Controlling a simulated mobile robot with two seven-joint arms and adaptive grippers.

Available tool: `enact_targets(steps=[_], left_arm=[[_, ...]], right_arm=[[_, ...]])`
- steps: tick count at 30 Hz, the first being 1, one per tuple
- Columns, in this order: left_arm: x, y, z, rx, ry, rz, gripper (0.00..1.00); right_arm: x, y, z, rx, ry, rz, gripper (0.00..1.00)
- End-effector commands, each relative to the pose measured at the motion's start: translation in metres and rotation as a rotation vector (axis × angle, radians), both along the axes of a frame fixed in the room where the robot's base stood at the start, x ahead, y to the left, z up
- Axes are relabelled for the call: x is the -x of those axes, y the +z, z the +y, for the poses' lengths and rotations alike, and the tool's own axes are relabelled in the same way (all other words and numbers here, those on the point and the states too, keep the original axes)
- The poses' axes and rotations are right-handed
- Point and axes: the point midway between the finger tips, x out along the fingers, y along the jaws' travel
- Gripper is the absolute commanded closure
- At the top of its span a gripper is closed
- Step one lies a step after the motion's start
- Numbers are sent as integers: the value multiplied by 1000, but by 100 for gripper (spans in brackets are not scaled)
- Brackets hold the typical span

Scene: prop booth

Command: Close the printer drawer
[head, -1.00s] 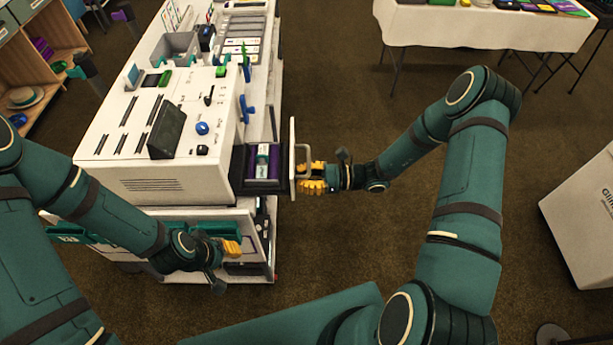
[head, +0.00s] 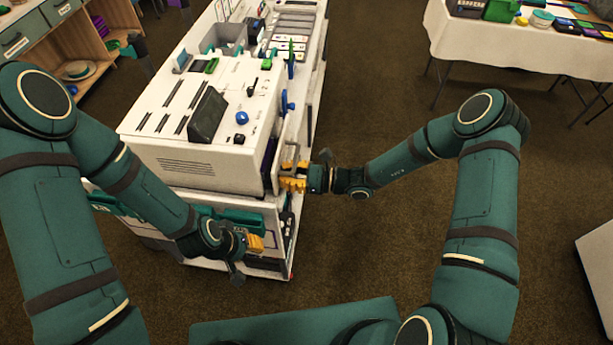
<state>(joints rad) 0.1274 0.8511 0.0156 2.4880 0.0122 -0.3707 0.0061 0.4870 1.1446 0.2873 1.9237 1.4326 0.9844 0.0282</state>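The white printer (head: 215,150) stands on a cart left of centre in the head view. Its drawer (head: 280,150), on the right-hand side, is pushed most of the way in. A narrow dark and purple strip of its inside shows between the front panel and the body. My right gripper (head: 292,178) is at the drawer's front panel and handle, its yellow fingers against them. The fingers partly hide the handle, so a grasp is not clear. My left gripper (head: 256,243) hangs by the cart's lower front, away from the drawer; its finger gap cannot be made out.
A white-covered table (head: 510,45) with small goods stands at the upper right. Wooden shelves (head: 85,65) are at the upper left. A pale box (head: 597,255) is at the right edge. The brown carpet right of the printer is clear.

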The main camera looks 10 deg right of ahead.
Motion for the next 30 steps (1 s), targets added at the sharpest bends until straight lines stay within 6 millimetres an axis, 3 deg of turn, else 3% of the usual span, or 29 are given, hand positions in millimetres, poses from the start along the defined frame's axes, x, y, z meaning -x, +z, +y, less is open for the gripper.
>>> enact_targets(steps=[4,11,24,30], left_arm=[[1,-2,0,0,-2,2,61],[1,-2,0,0,-2,2,61],[1,-2,0,0,-2,2,61],[0,-1,0,0,0,1,61]], right_arm=[[-5,0,19,-2,1,-1,100],[-8,0,29,0,1,-1,100],[-9,1,30,-2,2,-2,100],[-9,1,17,0,1,-2,100]])
